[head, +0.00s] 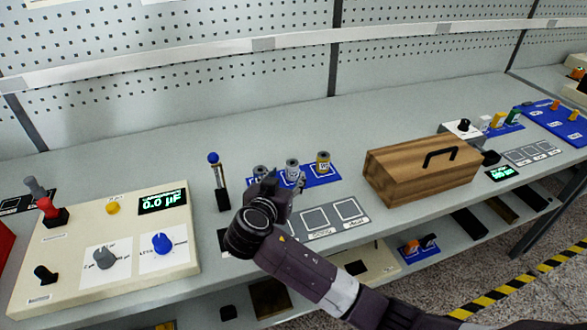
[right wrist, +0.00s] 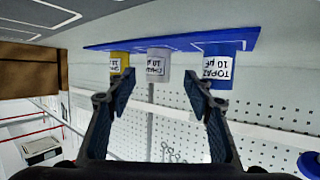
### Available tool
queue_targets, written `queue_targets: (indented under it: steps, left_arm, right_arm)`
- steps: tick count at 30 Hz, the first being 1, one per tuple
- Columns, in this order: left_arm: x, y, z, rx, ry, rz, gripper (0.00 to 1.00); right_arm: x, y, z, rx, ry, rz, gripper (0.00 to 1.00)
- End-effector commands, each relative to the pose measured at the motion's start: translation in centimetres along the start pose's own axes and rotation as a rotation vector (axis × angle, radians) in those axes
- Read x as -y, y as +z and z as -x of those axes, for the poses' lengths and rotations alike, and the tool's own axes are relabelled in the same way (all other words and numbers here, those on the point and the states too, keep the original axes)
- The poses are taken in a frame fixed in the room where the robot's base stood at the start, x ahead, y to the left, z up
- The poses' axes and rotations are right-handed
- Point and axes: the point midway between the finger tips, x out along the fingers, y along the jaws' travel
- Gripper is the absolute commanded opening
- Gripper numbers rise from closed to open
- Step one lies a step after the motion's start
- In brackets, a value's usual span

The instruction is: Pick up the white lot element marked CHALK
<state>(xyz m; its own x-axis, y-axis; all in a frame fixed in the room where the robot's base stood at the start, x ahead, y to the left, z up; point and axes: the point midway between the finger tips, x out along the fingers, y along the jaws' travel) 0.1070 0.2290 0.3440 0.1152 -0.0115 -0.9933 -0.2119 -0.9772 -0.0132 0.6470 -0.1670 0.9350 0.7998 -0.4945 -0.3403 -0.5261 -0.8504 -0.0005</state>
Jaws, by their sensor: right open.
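The white element (head: 292,167) stands on a blue mat (head: 318,180), between a yellow element (head: 323,160) and another element (head: 261,172) that my right gripper partly hides. In the right wrist view, which is upside down, the white element (right wrist: 157,62) has a black label, partly legible, and appears between the open fingertips of my right gripper (right wrist: 158,78). The yellow element (right wrist: 119,62) is left of it and a blue one marked TOPAZ (right wrist: 219,66) is right of it. My right gripper (head: 284,186) is close in front of the row, empty. My left gripper is not visible.
A wooden box with a black handle (head: 420,170) stands right of the row. A blue-topped post (head: 218,180) stands to the left. A cream meter panel (head: 105,240) is at the far left. Square-marked plates (head: 318,219) lie in front of the mat.

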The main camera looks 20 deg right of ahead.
Motion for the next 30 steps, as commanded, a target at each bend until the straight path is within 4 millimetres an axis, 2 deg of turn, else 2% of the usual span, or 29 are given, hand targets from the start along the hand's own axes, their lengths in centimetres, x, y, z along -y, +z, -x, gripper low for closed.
queue_targets:
  steps: [4, 8, 14, 18, 22, 23, 30]
  left_arm:
    - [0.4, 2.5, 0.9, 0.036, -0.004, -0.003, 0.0]
    - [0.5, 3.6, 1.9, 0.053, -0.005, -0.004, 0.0]
    - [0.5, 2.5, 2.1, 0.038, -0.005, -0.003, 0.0]
    - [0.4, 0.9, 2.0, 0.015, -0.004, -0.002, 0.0]
    - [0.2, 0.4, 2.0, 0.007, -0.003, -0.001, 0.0]
    - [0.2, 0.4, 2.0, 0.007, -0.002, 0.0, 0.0]
    - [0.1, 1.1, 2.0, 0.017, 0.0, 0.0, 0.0]
  right_arm:
    - [-0.2, -0.7, -1.6, -0.002, 0.003, 0.002, 0.47]
    - [-0.4, -1.4, -3.5, -0.003, 0.005, 0.003, 0.47]
    - [-0.3, -1.0, -5.6, 0.001, 0.003, 0.003, 0.47]
    - [-0.3, -0.9, -6.0, 0.002, 0.0, 0.001, 0.47]
    - [-0.3, -0.9, -6.0, 0.002, 0.0, 0.001, 0.47]
    - [-0.3, -0.9, -6.0, 0.002, 0.001, 0.001, 0.46]
    - [-0.3, -0.9, -5.9, 0.002, 0.001, 0.001, 0.2]
